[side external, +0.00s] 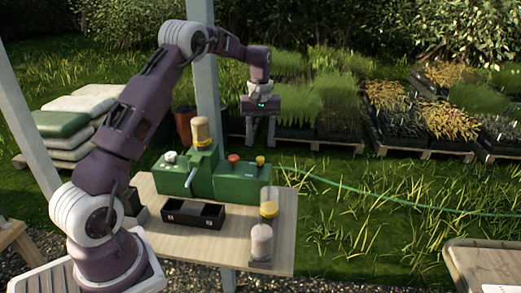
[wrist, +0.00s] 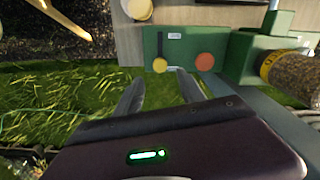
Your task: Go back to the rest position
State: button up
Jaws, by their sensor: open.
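My gripper (side external: 260,140) hangs in the air above and behind the right part of the green machine (side external: 240,185), fingers pointing down. In the wrist view its two fingers (wrist: 160,78) are apart with nothing between them. A tan-filled tube (side external: 201,130) stands upright on top of the machine; it also shows at the right of the wrist view (wrist: 290,75). A yellow-banded clear tube (side external: 269,205) and a pale container (side external: 261,243) stand near the table's right edge.
The machine has a red button (side external: 233,158) and a yellow button (side external: 260,160). A black two-compartment tray (side external: 193,214) lies in front on the wooden table (side external: 225,248). A grey post (side external: 206,85) rises behind, left of my gripper. Plant pallets (side external: 430,105) stand farther back.

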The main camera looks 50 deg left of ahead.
jog(key=shift+r, duration=0.6)
jog(key=shift+d+r, duration=0.2)
jog(key=shift+r, duration=0.05)
jog(key=s+d+r+m+t, duration=0.3)
jog(key=s+d+r+m, duration=0.3)
jog(key=s+d+r, duration=0.8)
jog(key=s+d+f+m+t, duration=0.1)
jog(key=s+d, duration=0.3)
jog(key=s, duration=0.5)
jog(key=s+d+m+t, duration=0.1)
jog(key=s+d+m, duration=0.3)
jog(key=s, duration=0.5)
jog(key=shift+s+d+f+m+t, duration=0.15)
jog(key=shift+d+f+m+t, duration=0.15)
jog(key=shift+f, duration=0.1)
